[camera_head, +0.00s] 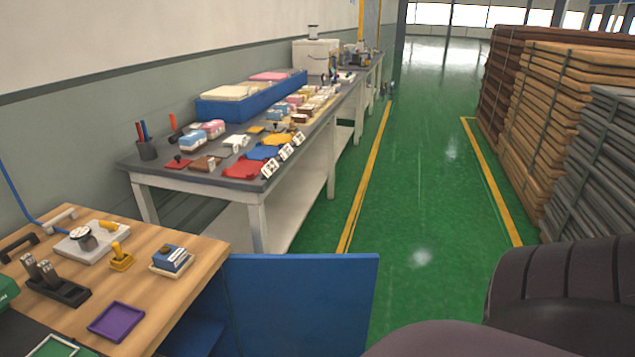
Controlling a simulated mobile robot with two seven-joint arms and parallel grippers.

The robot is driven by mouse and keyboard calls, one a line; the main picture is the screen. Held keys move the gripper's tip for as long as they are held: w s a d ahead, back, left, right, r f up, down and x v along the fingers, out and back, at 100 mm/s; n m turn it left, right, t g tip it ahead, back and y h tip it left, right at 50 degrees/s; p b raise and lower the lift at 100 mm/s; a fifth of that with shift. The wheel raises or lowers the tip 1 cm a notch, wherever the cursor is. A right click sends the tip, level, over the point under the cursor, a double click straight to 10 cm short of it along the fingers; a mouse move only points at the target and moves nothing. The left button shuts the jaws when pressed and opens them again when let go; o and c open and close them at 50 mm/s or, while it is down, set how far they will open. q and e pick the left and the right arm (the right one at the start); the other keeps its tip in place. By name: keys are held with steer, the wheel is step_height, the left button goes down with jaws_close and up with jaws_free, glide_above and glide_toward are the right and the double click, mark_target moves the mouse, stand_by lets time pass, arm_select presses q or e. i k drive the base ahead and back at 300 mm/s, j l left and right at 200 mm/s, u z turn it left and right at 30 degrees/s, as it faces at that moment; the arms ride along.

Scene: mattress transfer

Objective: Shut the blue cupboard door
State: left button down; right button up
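The blue cupboard door (305,305) stands open at the lower middle of the head view. It sticks out to the right from the far right corner of the wooden-topped cupboard (205,258), and its broad face is turned toward me. Part of the cupboard's blue inside (198,335) shows below the top, left of the door. The door's lower edge is cut off by the picture's bottom edge. Dark rounded links of my own arm fill the lower right, to the right of the door. Neither of my grippers is in view.
The cupboard top holds a purple tray (116,321), a black stand (56,285) and stamps. Behind it, a long grey table (195,183) carries a blue bin (252,100). Stacked wooden slabs (548,125) line the right. The green floor (420,200) between is clear.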

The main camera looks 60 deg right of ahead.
mark_target(283, 304)
steer(key=k+l+u, duration=0.1)
steer(key=l, duration=0.3)
steer(key=k+l+u, duration=0.1)
steer(key=l, duration=0.35)
steer(key=k+l+u, duration=0.15)
steer(key=l, duration=0.25)
steer(key=k+l+u, duration=0.1)
steer(key=l, duration=0.25)
steer(key=k+l+u, duration=0.15)
steer(key=l, duration=0.25)
steer(key=k+l+u, duration=0.15)
steer(key=l, duration=0.3)
steer(key=l+u, duration=0.15)
steer(key=l, duration=0.3)
steer(key=k+l+u, duration=0.1)
steer(key=l, duration=0.3)
steer(key=k+l+u, duration=0.15)
steer(key=l, duration=0.25)
steer(key=k+l+u, duration=0.1)
steer(key=l, duration=0.35)
steer(key=k+l+u, duration=0.15)
steer(key=l, duration=0.25)
steer(key=k+l+u, duration=0.1)
steer(key=l, duration=0.25)
steer(key=k+l, duration=0.2)
steer(key=l, duration=0.15)
steer(key=k+l+u, duration=0.15)
steer(key=l, duration=0.25)
steer(key=i+l+u, duration=0.35)
steer(key=l, duration=0.25)
